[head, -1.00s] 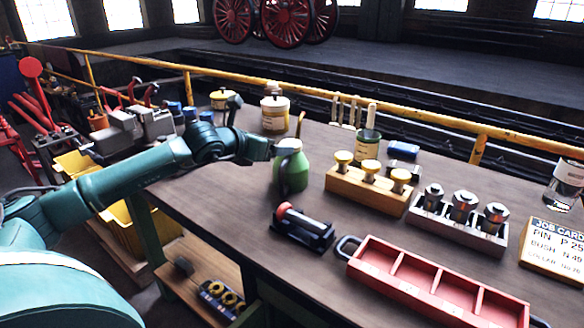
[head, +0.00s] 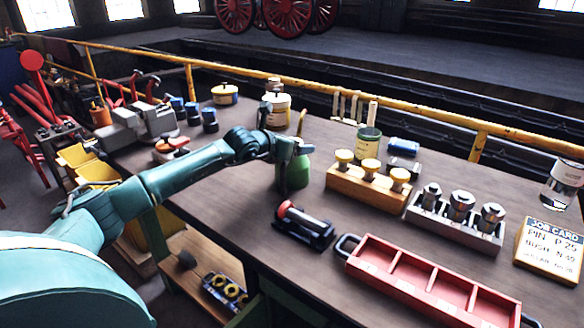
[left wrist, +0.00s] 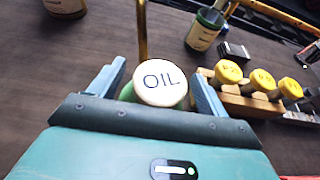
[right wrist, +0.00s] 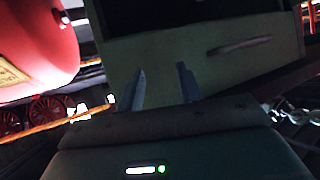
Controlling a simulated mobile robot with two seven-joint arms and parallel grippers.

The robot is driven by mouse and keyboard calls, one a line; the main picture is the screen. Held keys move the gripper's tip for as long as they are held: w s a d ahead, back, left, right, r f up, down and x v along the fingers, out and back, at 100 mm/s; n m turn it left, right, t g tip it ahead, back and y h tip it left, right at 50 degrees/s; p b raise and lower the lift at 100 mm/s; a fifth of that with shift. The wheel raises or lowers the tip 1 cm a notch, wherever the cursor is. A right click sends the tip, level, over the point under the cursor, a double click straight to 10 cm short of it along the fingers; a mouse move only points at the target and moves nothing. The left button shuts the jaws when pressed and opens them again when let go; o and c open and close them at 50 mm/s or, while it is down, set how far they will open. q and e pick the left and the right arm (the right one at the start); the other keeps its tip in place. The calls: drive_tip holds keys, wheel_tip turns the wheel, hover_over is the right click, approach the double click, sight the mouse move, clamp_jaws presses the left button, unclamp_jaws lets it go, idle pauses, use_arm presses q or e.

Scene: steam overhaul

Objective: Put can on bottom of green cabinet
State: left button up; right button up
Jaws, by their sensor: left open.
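The green oil can (head: 293,172) stands on the workbench, its top partly hidden behind my left gripper (head: 292,148). In the left wrist view its white lid marked OIL (left wrist: 160,83) lies between the spread fingers of my left gripper (left wrist: 157,80). That gripper is open, and a brass spout rises behind the lid. In the right wrist view, my right gripper (right wrist: 161,75) has its fingers apart with nothing seen between them. It faces a dim greenish panel with a handle (right wrist: 200,62), possibly the green cabinet. The cabinet's bottom is not clearly seen.
Right of the can are a wooden block with yellow-topped pieces (head: 368,182), a green tin (head: 369,146) and a red tray (head: 430,280). A black stand with a red-ended cylinder (head: 304,226) is in front. A red tank (right wrist: 35,45) is close left of my right gripper.

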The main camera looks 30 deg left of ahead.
use_arm(q)
drive_tip(key=shift+c, duration=0.5)
clamp_jaws()
drive_tip(key=shift+r, duration=0.15)
